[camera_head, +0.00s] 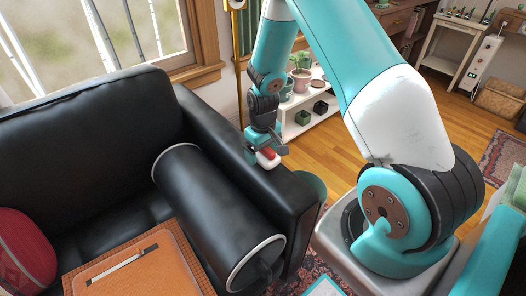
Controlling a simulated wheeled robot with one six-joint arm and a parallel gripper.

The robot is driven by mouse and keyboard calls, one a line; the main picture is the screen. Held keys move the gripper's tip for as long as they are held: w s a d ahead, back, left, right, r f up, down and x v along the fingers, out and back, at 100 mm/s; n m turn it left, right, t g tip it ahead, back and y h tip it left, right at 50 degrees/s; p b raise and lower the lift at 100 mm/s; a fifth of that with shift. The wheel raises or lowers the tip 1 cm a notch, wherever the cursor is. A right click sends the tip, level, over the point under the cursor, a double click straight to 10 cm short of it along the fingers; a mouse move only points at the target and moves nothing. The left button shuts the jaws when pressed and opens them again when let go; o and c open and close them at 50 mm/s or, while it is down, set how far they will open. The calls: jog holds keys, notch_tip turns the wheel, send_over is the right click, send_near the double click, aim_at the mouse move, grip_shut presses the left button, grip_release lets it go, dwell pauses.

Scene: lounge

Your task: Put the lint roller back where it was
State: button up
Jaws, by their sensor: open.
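A small white and red object (267,158), which looks like the lint roller, is on top of the black sofa's right arm (293,190). My gripper (264,150) is open and directly at this object, pointing down from above. The fingers partly cover it, and I cannot tell whether they touch it.
A large black bolster (210,205) lies along the sofa seat beside the arm. A brown board (145,268) with a thin silver and black item (120,264) and a red cushion (22,250) are at the left. A white shelf (305,122) with several pots stands behind.

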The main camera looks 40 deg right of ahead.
notch_tip(320, 180, up, 11)
jog(key=shift+r+p, duration=0.1)
jog(key=shift+p, duration=0.4)
jog(key=s+a+r+n+y, duration=0.1)
jog(key=s+a+r+n, duration=0.1)
jog(key=s+a+r, duration=0.4)
jog(key=s+a+r+n+y, duration=0.1)
jog(key=s+a+r, duration=0.1)
jog(key=a+r, duration=0.6)
jog(key=s+a+r+n+y, duration=0.1)
jog(key=s+a+r, duration=0.1)
jog(key=s+a, duration=0.2)
jog(key=s+a+r+n+y, duration=0.1)
jog(key=s+a+r+n, duration=0.1)
jog(key=s, duration=0.8)
jog(key=shift+a+r+n, duration=0.3)
jog(key=shift+a+r, duration=0.25)
jog(key=shift+a, duration=0.7)
